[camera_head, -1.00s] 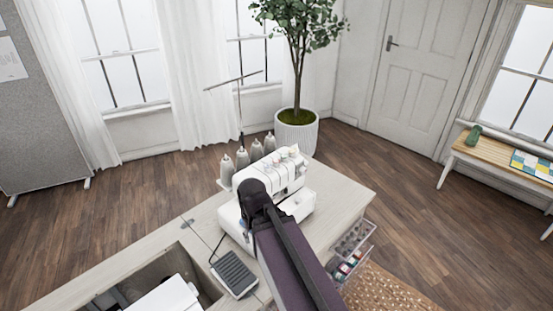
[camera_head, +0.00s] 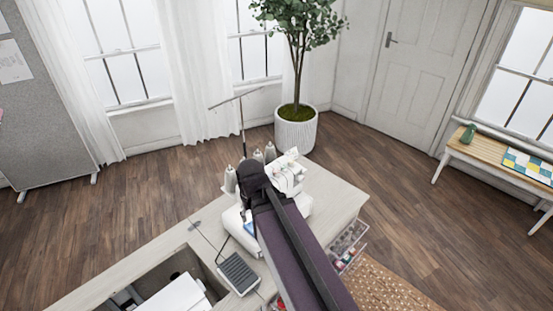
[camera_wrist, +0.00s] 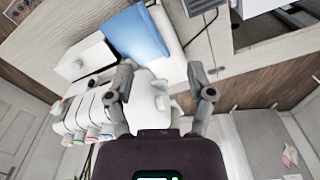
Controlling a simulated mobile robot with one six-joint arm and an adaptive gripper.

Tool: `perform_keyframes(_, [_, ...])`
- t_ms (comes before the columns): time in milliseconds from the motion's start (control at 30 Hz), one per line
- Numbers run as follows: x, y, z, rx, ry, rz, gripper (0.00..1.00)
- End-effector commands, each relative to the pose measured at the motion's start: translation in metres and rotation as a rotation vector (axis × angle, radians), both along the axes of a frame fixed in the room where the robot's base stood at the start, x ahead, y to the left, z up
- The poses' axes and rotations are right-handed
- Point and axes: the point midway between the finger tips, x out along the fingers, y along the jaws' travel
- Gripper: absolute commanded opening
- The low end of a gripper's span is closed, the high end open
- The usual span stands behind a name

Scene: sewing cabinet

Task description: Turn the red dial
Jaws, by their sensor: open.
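The white sewing machine (camera_head: 294,181) stands on the cabinet top and is partly hidden behind my arm in the head view. In the wrist view the machine body (camera_wrist: 147,98) lies behind and between my fingers. A row of small coloured dials (camera_wrist: 85,137) shows at its left side there; I cannot tell which one is red. My gripper (camera_wrist: 160,82) is open, its two fingers apart with nothing held between them. The dials are to the left of the fingers, apart from them. In the head view my gripper (camera_head: 254,178) is over the machine's left part.
Thread cones (camera_head: 230,180) stand behind the machine under a tall thread stand (camera_head: 241,125). A grey foot pedal (camera_head: 239,273) lies on the cabinet top (camera_head: 336,195). An opening in the cabinet is at lower left. Open drawers (camera_head: 350,240) stick out at the right.

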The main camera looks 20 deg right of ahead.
Motion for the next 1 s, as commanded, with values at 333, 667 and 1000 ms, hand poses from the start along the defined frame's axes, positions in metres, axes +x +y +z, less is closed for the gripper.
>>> perform_keyframes(333, [0.015,-0.003,0.076,0.002,-0.016,-0.055,0.69])
perform_keyframes(667, [0.043,-0.015,0.120,0.009,-0.021,-0.243,0.69])
perform_keyframes(1000, [0.094,-0.055,0.132,0.023,-0.007,-0.712,0.69])
